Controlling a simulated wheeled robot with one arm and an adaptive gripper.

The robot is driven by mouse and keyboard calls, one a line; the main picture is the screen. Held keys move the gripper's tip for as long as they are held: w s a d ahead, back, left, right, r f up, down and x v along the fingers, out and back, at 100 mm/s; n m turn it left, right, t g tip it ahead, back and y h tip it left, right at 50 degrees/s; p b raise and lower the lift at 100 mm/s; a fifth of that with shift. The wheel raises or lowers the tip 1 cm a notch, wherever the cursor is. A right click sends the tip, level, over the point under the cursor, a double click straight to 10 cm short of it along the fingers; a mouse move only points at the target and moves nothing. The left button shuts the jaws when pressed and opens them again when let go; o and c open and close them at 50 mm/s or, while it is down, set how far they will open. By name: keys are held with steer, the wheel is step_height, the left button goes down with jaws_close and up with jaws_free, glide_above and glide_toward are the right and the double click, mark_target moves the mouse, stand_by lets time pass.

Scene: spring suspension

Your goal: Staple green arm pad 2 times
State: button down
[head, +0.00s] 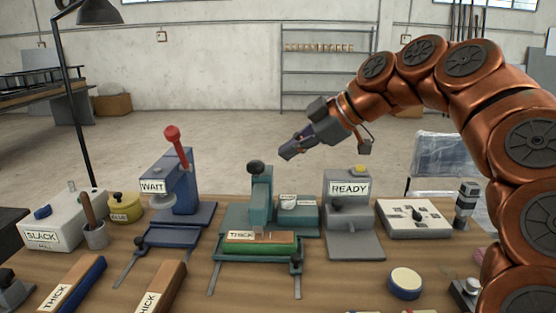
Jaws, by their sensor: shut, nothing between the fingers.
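A green arm pad (262,250) with a brown top and a THICK label lies in the teal stapling press (262,205) at the centre of the bench. Small pale marks show on the pad's top near its middle. The press has a black ball knob (256,167) on top, standing upright. My gripper (287,153) is shut and empty, in the air above and to the right of the knob, apart from it. The machine with the READY sign (349,188) stands right of the press.
A blue press with a red-knobbed lever and a WAIT sign (152,187) stands left. A SLACK box (62,222), glue pot (124,207), lamp (92,12) and switch panel (413,218) surround the work area.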

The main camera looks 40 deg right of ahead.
steer(key=shift+s+d+r, duration=0.2)
steer(key=shift+s+r, duration=0.2)
steer(key=shift+s, duration=0.05)
stand_by(0.6)
steer(key=s+a+f+m+g+h, duration=0.1)
steer(key=a+f+m+g, duration=0.15)
steer(key=a+f, duration=0.6)
steer(key=s+a+f+m+g, duration=0.15)
steer(key=a+f+g, duration=0.35)
steer(key=a, duration=0.6)
steer(key=s+a+f+m+g+h, duration=0.2)
steer(key=s+f+m+g+h, duration=0.35)
steer(key=s+f, duration=1.2)
step_height(320, 180, up, 17)
steer(key=m+t+y+p, duration=0.2)
steer(key=p, duration=1.4)
steer(key=shift+w+a+p, duration=0.15)
steer(key=shift+w+p, duration=0.1)
steer(key=shift+p, duration=0.15)
